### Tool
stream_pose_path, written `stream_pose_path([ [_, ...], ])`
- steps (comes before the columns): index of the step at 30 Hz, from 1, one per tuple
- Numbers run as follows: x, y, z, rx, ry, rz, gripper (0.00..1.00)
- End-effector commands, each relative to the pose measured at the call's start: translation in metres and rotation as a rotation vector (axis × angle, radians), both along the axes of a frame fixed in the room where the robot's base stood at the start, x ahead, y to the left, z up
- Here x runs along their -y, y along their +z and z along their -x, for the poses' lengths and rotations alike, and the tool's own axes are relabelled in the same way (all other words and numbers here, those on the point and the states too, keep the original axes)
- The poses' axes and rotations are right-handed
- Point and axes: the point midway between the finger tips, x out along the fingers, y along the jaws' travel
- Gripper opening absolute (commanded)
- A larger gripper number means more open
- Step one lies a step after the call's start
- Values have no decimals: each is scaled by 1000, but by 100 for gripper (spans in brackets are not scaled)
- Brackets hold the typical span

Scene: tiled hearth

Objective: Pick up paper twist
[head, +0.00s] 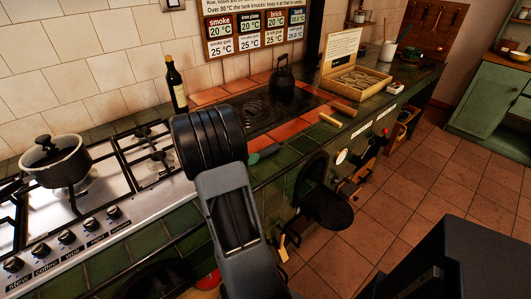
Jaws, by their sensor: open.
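I cannot make out a paper twist for certain. A pale short roll (331,120) lies on the counter edge right of the hotplate, too small to tell whether it is paper or wood. A browner stick (343,109) lies just behind it. My arm rises from the bottom middle and ends in view at a dark ribbed joint in front of the counter. My gripper is not visible, and the arm hides part of the counter and the stove front.
A gas hob with a lidded pot (55,160) is at left. A dark bottle (176,84) and a black kettle (283,80) stand behind the arm. An open wooden box (357,80) sits at the back right. A black round door (325,203) juts from the counter front. Tiled floor (430,190) is clear at right.

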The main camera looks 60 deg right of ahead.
Motion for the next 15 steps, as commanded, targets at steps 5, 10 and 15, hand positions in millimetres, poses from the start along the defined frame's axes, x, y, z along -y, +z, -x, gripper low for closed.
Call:
stream_pose_path([
  [5,8,-4,3,-1,0,0,64],
  [10,24,-10,9,-2,-1,-2,64],
  [15,43,-19,16,-2,0,-2,64],
])
